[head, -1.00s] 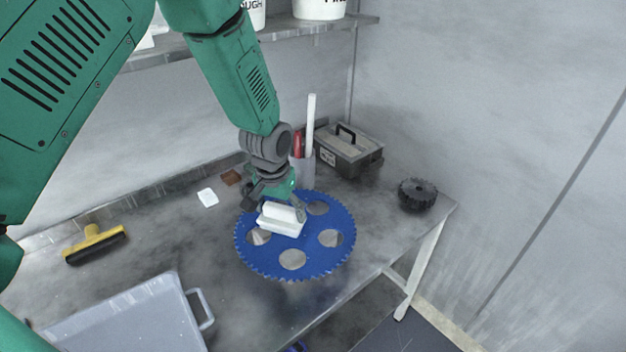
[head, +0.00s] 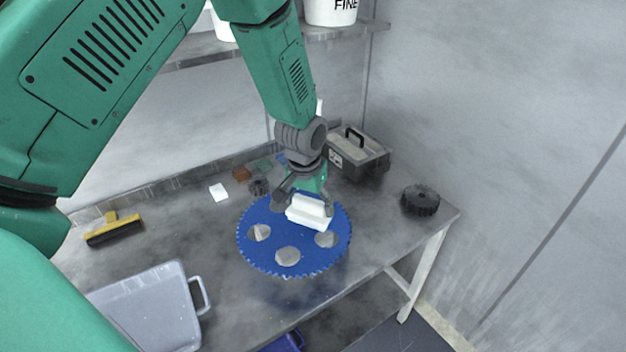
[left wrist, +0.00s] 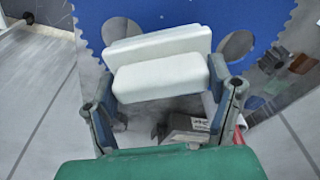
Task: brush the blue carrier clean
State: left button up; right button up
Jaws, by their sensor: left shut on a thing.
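The blue carrier (head: 287,257), a toothed disc with several round holes, lies flat on the metal bench. My left gripper (head: 309,200) is shut on a white block-shaped brush (head: 308,214) over the carrier's back right part. In the left wrist view the two fingers grip the ends of the white brush (left wrist: 160,74), with the blue carrier (left wrist: 262,18) behind it. I cannot tell whether the brush touches the carrier. The brush and gripper hide part of the carrier. My right gripper is not in view.
A grey toolbox (head: 357,154) and a black toothed wheel (head: 420,200) stand at the back right. A grey tray (head: 150,303) lies front left. A yellow-handled brush (head: 114,230) and small blocks lie at the left and back. White buckets stand on the shelf (head: 205,50).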

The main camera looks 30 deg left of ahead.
pick_arm(q)
jog(key=r+p, duration=0.3)
jog(key=r, duration=0.1)
jog(key=shift+w+a, duration=0.1)
jog(key=shift+a, duration=0.2)
jog(key=shift+r+p, duration=0.3)
jog(key=shift+p, duration=0.05)
jog(key=shift+d, duration=0.1)
